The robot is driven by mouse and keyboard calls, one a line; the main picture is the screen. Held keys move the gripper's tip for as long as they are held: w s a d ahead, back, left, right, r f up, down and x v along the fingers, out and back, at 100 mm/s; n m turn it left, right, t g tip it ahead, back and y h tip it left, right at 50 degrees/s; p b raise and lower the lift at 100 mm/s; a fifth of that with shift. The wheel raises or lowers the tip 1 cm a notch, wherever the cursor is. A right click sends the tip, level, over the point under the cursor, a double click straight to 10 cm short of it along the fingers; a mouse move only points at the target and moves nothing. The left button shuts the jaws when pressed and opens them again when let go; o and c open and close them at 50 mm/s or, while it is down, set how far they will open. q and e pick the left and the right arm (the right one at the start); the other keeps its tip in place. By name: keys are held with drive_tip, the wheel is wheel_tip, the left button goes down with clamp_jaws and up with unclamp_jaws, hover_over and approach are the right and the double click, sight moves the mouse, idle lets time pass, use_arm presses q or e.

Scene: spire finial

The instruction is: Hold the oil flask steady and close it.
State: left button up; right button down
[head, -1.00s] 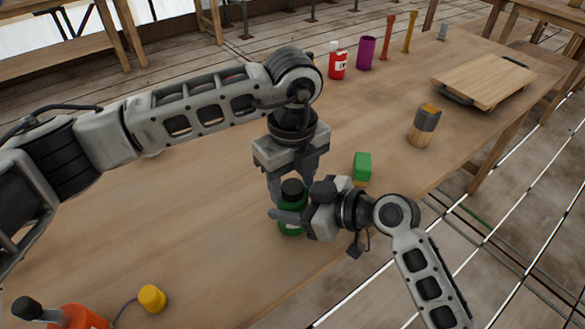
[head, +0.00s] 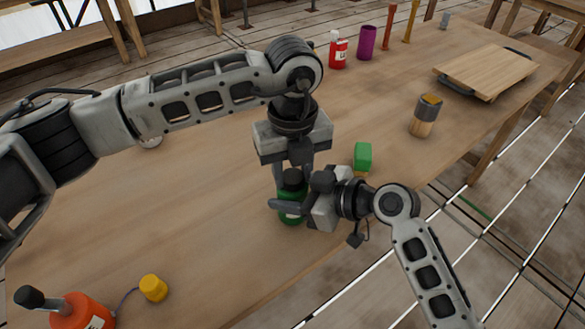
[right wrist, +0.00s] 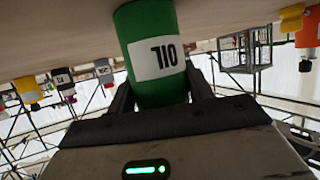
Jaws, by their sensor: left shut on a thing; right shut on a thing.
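The green oil flask (head: 291,215) stands on the wooden table near its front edge. A black cap (head: 292,177) is at its top. My left gripper (head: 293,172) comes down from above and is shut on the cap; whether the cap is fully seated cannot be told. My right gripper (head: 287,205) reaches in from the right, shut around the flask body.
A cutting board (head: 487,75) lies farther right. A red bottle (head: 338,53) and purple cup (head: 367,43) stand behind. An orange bottle (head: 80,310) and yellow cap (head: 153,288) are front left.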

use_arm(q)
drive_tip(key=o, duration=1.1)
drive_tip(key=shift+r, duration=2.25)
drive_tip(key=o, duration=0.5)
drive_tip(key=shift+r, duration=0.1)
wheel_tip(320, 180, up, 12)
drive_tip(key=shift+f, duration=0.1)
use_arm(e)
drive_tip(key=c, duration=0.5)
unclamp_jaws()
drive_tip(key=shift+d, duration=0.1)
